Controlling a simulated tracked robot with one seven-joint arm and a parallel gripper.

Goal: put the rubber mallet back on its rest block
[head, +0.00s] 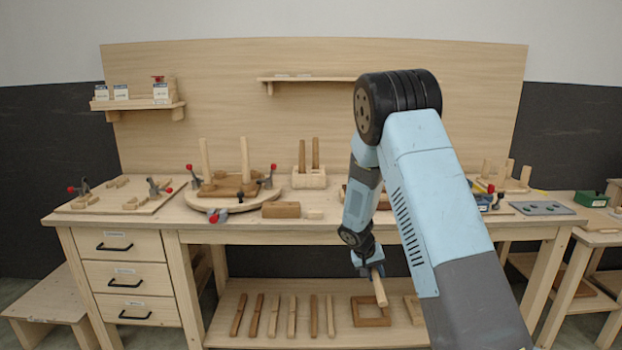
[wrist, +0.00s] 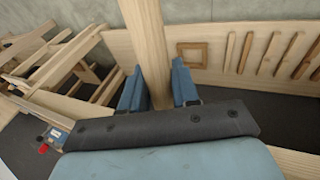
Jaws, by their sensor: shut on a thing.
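My gripper (head: 370,270) hangs in front of the workbench, below the level of its top. It is shut on a light wooden bar (head: 379,289), which slants down from the jaws. In the wrist view my gripper (wrist: 158,82) has one blue finger on each side of the bar (wrist: 143,35), which runs up out of the picture. No dark mallet head shows, so I cannot tell whether this bar is the mallet's handle. A plain wooden block (head: 281,210) lies on the bench top near the front edge; I cannot tell whether it is the rest block.
The workbench (head: 350,232) carries a round turntable (head: 232,200) with upright legs and clamps, and a block holding two dowels (head: 309,179). The lower shelf (head: 285,340) holds several wooden slats and a square frame (head: 371,312). My arm hides part of the bench's right side.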

